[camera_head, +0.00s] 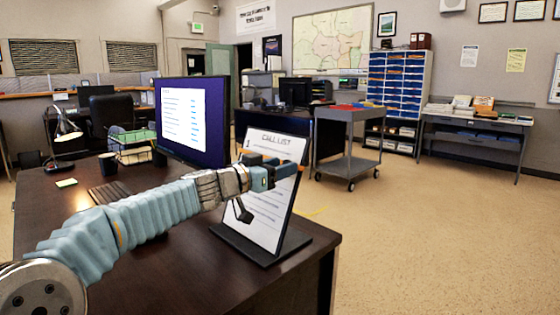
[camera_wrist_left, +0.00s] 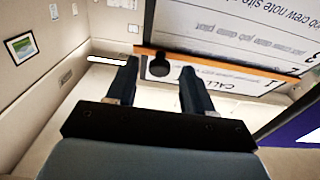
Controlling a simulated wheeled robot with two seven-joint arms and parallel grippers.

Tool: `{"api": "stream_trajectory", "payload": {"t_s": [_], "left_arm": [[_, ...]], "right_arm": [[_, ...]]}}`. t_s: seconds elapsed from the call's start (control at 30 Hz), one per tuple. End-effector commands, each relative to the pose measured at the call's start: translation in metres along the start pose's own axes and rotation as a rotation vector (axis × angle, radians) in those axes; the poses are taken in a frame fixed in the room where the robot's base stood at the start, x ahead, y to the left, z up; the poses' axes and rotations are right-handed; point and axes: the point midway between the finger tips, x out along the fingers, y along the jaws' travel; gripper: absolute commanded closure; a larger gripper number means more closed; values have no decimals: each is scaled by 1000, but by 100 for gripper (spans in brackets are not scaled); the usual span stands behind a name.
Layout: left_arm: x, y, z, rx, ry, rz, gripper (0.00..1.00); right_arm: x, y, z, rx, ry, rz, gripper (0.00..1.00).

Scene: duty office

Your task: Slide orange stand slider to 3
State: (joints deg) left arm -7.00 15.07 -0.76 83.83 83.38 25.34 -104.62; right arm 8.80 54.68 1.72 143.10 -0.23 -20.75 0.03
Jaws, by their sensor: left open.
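The call list stand (camera_head: 272,215) leans upright on a black base on the dark desk. Its white sheet has a CALL LIST heading and numbered lines. It also shows upside down in the left wrist view (camera_wrist_left: 230,30). There the orange slider (camera_wrist_left: 225,66) is a thin bar across the sheet near the heading, with a round black knob (camera_wrist_left: 158,66). My left gripper (camera_head: 282,170) is in front of the upper part of the stand and hides much of the slider. In the left wrist view its open fingers (camera_wrist_left: 160,84) are on either side of the knob; contact cannot be told.
The desk (camera_head: 190,265) also bears a monitor (camera_head: 193,120), a lamp (camera_head: 62,135), a black cup (camera_head: 108,165), a keyboard (camera_head: 110,192) and a green tray (camera_head: 137,137). A grey cart (camera_head: 350,115) stands behind. The floor to the right is clear.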

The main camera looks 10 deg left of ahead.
Motion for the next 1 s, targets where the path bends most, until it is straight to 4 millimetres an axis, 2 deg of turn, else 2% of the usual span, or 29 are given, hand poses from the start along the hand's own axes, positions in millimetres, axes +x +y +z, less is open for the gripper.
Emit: {"api": "stream_trajectory", "payload": {"t_s": [0.33, 0.6, 0.7, 1.0], "left_arm": [[5, 0, 0, 0, 1, 0, 48], [5, 0, 0, 0, 1, 0, 88], [5, 0, 0, 0, 1, 0, 100], [4, 0, 5, 1, 1, 0, 100]], "right_arm": [[-2, -1, 0, 0, 0, 0, 100], [-2, -1, 0, 0, 0, 0, 100], [-2, -1, 0, 0, 0, 0, 100], [4, 2, 0, 0, 1, 1, 100]]}}
